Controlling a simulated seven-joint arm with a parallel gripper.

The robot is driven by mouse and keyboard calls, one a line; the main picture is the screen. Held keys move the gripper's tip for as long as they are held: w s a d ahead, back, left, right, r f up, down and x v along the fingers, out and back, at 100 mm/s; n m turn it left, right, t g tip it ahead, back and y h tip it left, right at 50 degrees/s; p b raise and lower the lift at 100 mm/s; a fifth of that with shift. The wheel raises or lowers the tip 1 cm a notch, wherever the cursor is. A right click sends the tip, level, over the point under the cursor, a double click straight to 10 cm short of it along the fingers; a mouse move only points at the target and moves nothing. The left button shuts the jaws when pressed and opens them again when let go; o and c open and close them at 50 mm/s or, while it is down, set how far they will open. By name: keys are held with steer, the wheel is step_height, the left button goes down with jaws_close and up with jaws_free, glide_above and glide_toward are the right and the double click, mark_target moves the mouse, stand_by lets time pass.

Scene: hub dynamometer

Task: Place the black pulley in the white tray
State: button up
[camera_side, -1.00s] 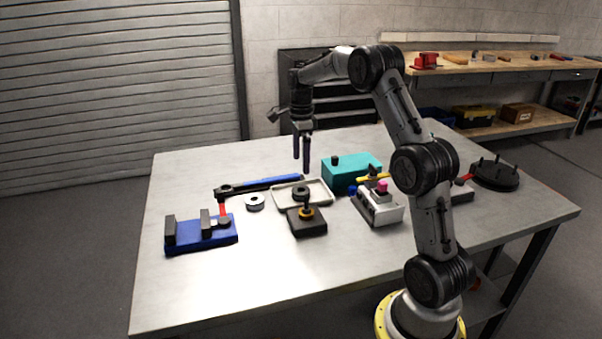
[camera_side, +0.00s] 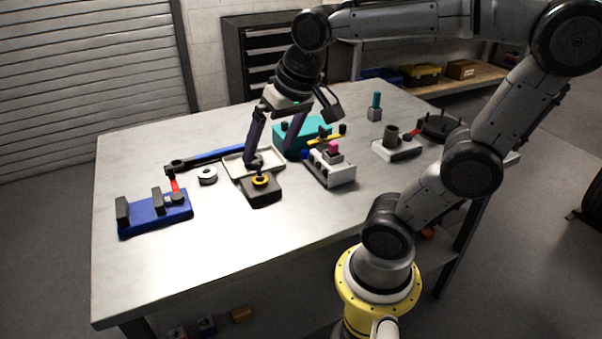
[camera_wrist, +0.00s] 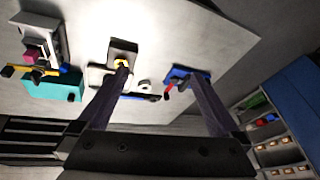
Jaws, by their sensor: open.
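A teal block (camera_side: 300,134) stands behind the right finger. A grey fixture with a pink knob (camera_side: 332,167) is to the right. A blue fixture (camera_side: 155,213), a pale ring (camera_side: 207,176) and a blue-handled wrench (camera_side: 215,157) are to the left. The front tabletop is clear.

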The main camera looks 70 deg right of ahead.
steer(key=s+a+f+n+t, duration=0.1)
steer(key=s+a+f+n, duration=0.2)
steer(key=s+n, duration=0.2)
steer(key=shift+s+f+n+y, duration=0.15)
steer(key=shift+s+n+y, duration=0.2)
steer(key=shift+s, duration=0.5)
